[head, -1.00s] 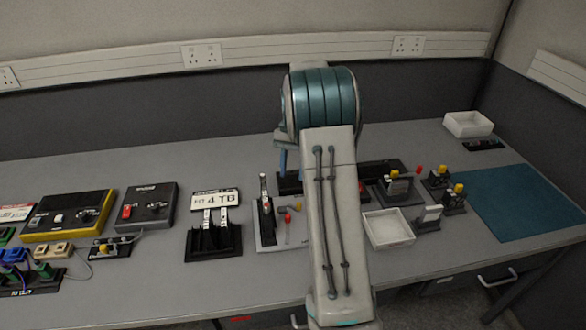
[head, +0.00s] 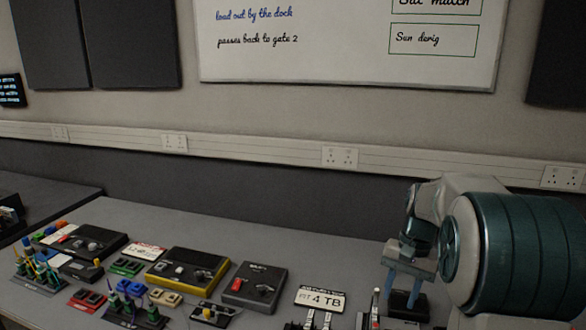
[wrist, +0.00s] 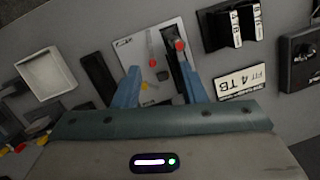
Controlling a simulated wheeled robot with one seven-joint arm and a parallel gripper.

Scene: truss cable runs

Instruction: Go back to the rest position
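My gripper (head: 402,287) hangs fingers down over the right part of the bench (head: 190,232) in the head view. Its two blue fingers also show in the wrist view (wrist: 163,88), spread well apart with nothing held between them. Beyond them is a pale board (wrist: 150,60) with a dark slotted part and red and yellow knobs. The gripper looks to be above the bench; its exact height is hard to tell. My arm hides the bench's right end in the head view.
A "FIT 4 TB" plate (head: 320,300) lies left of my gripper. A grey-black box (head: 254,287) and a yellow-edged box (head: 187,268) sit farther left, with several small connector blocks around them. The wrist view shows a white tray (wrist: 52,74). A whiteboard (head: 350,40) hangs behind.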

